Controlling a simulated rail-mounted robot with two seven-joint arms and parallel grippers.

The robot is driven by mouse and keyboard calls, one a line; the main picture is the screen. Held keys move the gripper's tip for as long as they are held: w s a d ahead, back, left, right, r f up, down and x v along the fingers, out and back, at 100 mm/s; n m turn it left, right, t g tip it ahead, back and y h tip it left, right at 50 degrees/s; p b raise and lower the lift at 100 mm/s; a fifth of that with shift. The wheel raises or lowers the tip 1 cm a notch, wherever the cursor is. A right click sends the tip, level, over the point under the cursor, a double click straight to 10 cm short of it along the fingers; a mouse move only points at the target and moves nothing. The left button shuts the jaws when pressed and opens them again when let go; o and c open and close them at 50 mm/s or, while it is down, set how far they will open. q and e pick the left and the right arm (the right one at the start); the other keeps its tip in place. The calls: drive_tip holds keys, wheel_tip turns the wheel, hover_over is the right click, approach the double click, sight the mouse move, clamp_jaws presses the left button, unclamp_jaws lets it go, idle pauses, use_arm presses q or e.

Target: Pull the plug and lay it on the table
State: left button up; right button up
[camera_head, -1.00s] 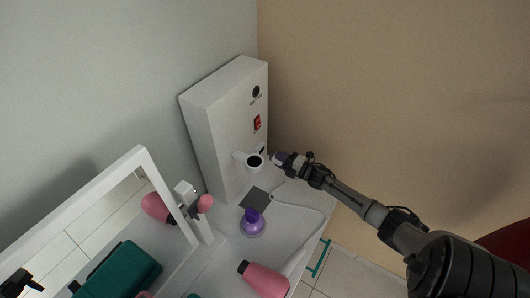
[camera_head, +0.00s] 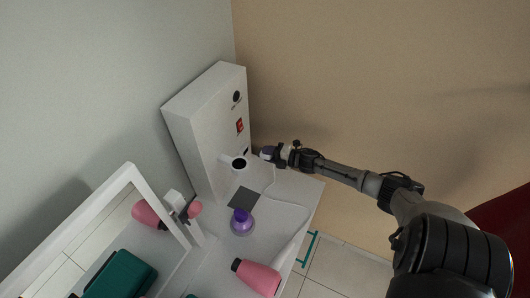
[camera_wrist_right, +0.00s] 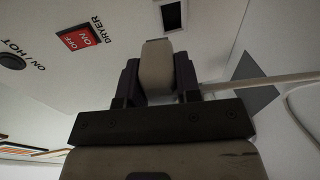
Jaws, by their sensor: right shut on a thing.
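The pale plug (camera_wrist_right: 157,65) sits between the dark fingers of my right gripper (camera_wrist_right: 157,80), which is shut on it. In the head view the right gripper (camera_head: 266,153) is just right of the white box (camera_head: 205,130). The wrist view shows a dark rectangular socket (camera_wrist_right: 172,15) on the panel, and the plug appears apart from it. A white cord (camera_wrist_right: 265,79) runs right from beside the plug. The white table (camera_head: 303,192) lies below the gripper. My left gripper is out of view.
A pink hair dryer (camera_head: 257,278) lies near the table's front, and a purple object (camera_head: 242,222) stands behind it. A white ring holder (camera_head: 238,164) juts from the box. A white frame (camera_head: 150,195) and a green case (camera_head: 120,275) are at left. The table's right side is mostly clear.

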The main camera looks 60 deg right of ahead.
drive_tip(key=shift+s+a+f+n+g+y+p, duration=0.4)
drive_tip(key=shift+s+a+n+g+y+p, duration=0.25)
drive_tip(key=shift+s+n+g+y+p, duration=0.35)
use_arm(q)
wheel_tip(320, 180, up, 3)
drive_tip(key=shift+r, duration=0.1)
use_arm(e)
drive_tip(key=f+m+h, duration=0.1)
drive_tip(key=s+d+f+m+g+h, duration=0.1)
drive_tip(key=f, duration=0.1)
drive_tip(key=s+f+m+g+h, duration=0.1)
drive_tip(key=f, duration=0.1)
drive_tip(key=shift+d+f+h, duration=0.15)
drive_tip(key=shift+d+h, duration=0.15)
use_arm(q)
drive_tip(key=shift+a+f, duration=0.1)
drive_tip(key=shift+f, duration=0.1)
use_arm(e)
drive_tip(key=shift+f, duration=0.15)
drive_tip(key=shift+f+b, duration=0.4)
drive_tip(key=shift+b, duration=0.25)
wheel_tip(320, 180, down, 5)
drive_tip(key=b, duration=0.5)
drive_tip(key=shift+f+b, duration=0.15)
drive_tip(key=shift+b, duration=0.15)
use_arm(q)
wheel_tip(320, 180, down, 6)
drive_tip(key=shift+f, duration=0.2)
